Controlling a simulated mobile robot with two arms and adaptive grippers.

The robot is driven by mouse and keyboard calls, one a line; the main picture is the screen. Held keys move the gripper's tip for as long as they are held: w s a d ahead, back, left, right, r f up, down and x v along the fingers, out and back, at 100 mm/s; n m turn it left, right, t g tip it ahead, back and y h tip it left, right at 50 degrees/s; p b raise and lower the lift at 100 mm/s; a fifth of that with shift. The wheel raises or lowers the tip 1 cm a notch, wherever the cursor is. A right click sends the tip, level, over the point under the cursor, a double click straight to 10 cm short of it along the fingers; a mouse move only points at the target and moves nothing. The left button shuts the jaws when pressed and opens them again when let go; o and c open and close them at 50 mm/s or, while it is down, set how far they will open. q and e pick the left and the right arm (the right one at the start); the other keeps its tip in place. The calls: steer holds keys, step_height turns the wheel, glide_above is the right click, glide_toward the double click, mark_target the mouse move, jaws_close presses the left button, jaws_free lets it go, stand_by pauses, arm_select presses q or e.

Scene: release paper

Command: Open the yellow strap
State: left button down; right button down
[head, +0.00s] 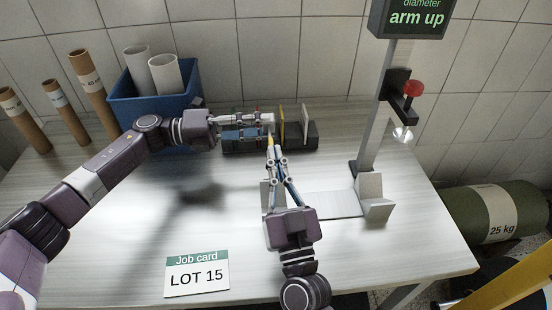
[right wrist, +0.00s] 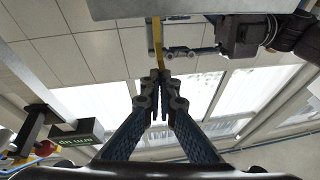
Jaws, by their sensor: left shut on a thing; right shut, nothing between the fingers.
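A narrow yellow strap (head: 270,142) shows at the tips of my right gripper (head: 272,151). In the right wrist view the strap (right wrist: 158,38) hangs from beside a pale slab (right wrist: 200,8) down to the right fingertips (right wrist: 160,78). The right fingers are closed together with nothing between them; whether they touch the strap I cannot tell. My left gripper (head: 264,125) reaches in from the left, above the right one, over a dark rack (head: 296,142). It is shut on a pale thing (head: 266,118), largely hidden by its fingers.
A yellow slat (head: 282,124) and a pale slat (head: 307,121) stand in the rack. A blue bin (head: 150,107) with white rolls is at the back left, beside several brown tubes (head: 88,80). A post with a red knob (head: 412,89) stands right. The job card (head: 197,275) lies in front.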

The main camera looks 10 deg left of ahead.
arm_select(q)
steer(key=shift+s+d+r, duration=0.1)
steer(key=shift+s+d, duration=0.05)
steer(key=shift+d, duration=0.05)
steer(key=c, duration=1.7)
jaws_free()
steer(key=o, duration=0.3)
steer(key=shift+a, duration=0.15)
steer(key=shift+r, duration=0.1)
